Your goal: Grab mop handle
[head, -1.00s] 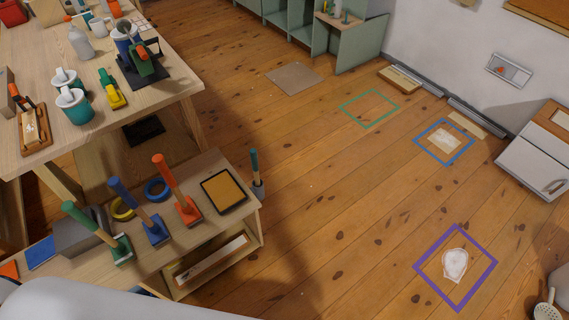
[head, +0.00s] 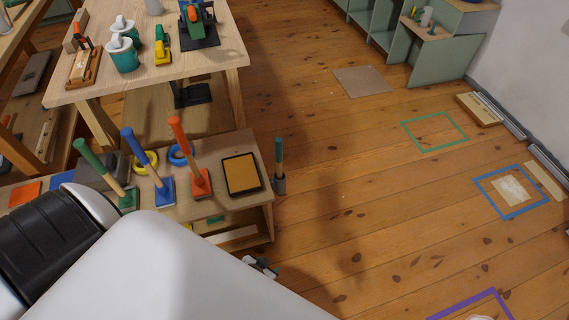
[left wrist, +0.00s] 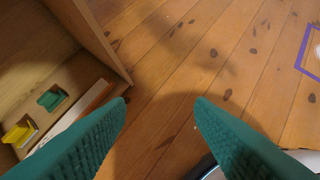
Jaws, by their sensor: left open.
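Three long-handled tools stand tilted on the low bench in the head view: a green one (head: 103,172), a blue one (head: 146,163) and an orange one (head: 187,155), each with a block-like foot. A teal-and-wood handle (head: 279,153) stands upright in a grey holder at the bench's right end. I cannot tell which is the mop handle. My left gripper (head: 262,267) is small and mostly hidden by my white arm, below the bench's right front corner. In the left wrist view its teal fingers (left wrist: 161,100) are apart and empty above the floor. My right gripper is out of view.
The low bench (head: 226,150) also holds a framed yellow pad (head: 241,173) and tape rings. A lower shelf shows in the left wrist view with a yellow item (left wrist: 19,133) and a green item (left wrist: 52,98). The wooden floor (head: 340,200) to the right is open.

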